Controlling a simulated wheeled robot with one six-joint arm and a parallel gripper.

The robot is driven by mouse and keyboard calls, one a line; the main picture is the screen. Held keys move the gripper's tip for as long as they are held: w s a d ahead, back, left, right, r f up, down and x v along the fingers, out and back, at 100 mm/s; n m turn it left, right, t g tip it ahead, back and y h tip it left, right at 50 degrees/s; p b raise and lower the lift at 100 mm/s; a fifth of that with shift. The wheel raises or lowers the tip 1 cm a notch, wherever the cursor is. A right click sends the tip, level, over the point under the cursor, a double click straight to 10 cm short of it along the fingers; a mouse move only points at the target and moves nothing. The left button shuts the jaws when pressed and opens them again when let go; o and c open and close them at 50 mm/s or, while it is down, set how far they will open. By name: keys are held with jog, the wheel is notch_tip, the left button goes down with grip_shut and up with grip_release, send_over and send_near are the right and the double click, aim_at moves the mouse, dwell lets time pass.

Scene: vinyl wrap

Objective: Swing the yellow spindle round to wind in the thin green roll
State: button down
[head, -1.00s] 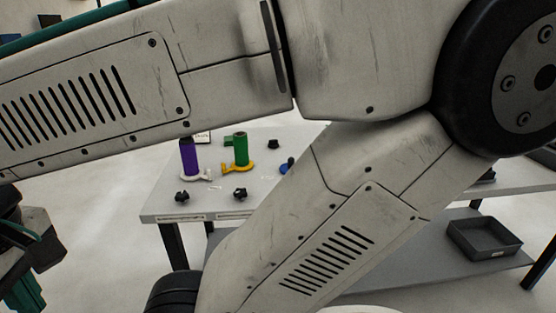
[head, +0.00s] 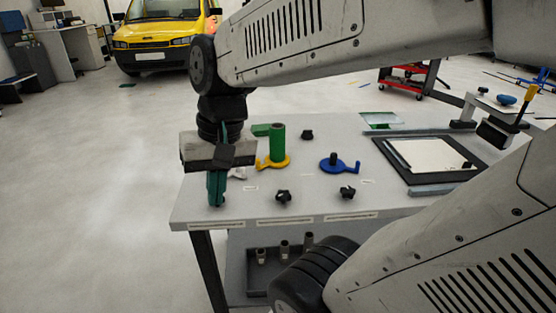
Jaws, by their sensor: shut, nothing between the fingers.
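The green roll (head: 278,142) stands upright on the yellow spindle (head: 266,165) on the table, in the middle of the head view. A short green flap (head: 261,130) sticks out to the left from the roll's upper part. The yellow base has a hooked arm pointing left. My gripper (head: 216,203) points down over the table's left end, left of the yellow spindle and apart from it. Its teal fingers are together and hold nothing. A white spindle (head: 237,173) is mostly hidden behind my gripper, and the purple roll is out of sight.
A blue spindle (head: 346,167) with a bare dark post is right of the yellow one. Black knobs (head: 283,196) stand along the front of the table (head: 330,205). A dark framed tray (head: 428,160) with a white sheet lies at right. My arm crosses the upper right.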

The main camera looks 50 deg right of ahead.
jog(key=w+d+f+m+t+y, duration=0.35)
jog(key=w+d+m, duration=0.55)
jog(key=d+m, duration=0.45)
jog(key=s+d+f+m+t+h, duration=0.2)
jog(key=d+f+m, duration=0.2)
jog(key=d+m, duration=0.5)
jog(key=s+d+f+m+t+h, duration=0.2)
jog(key=d+f+m, duration=0.3)
jog(key=d, duration=0.9)
send_near(260, 166)
jog(key=f, duration=0.3)
jog(key=shift+s+d+f+m+y, duration=0.2)
jog(key=shift+s+f+m+y, duration=0.1)
jog(key=shift+f+m, duration=0.1)
jog(key=w, duration=0.3)
jog(key=shift+w+a+f, duration=0.25)
jog(key=shift+a+f, duration=0.05)
jog(key=shift+a, duration=0.1)
jog(key=shift+w, duration=0.5)
